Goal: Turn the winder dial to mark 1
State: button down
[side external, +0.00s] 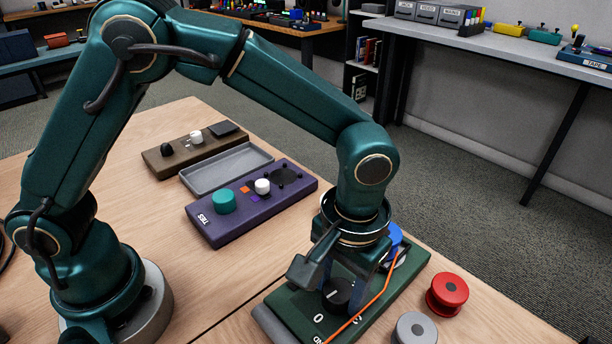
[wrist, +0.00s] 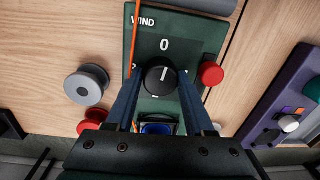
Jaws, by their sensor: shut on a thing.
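The winder is a dark green board (side external: 277,312) on the table; the wrist view shows its WIND label and a 0 mark (wrist: 165,45). Its round black dial (wrist: 160,80) has a white pointer line that points roughly toward the 0. Another mark (wrist: 134,68) at the dial's left is partly hidden and I cannot read it. The dial also shows in the side view (side external: 338,298), under my wrist. My gripper (wrist: 160,88) points down with a finger on each side of the dial, shut on it.
An orange cable (side external: 373,304) crosses the board beside the dial. A blue spool (side external: 394,238) is at the board's far end. A red spool (side external: 447,290) and a grey spool (side external: 415,328) stand beside it. A red knob (wrist: 211,74) sits close to one finger. A purple TIES box (side external: 270,205) stands farther back.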

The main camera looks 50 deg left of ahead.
jog(key=m, duration=1.2)
jog(key=shift+t, duration=0.3)
jog(key=shift+m, duration=2.1)
jog(key=shift+h, duration=0.3)
jog(key=shift+c, duration=1.4)
grip_release()
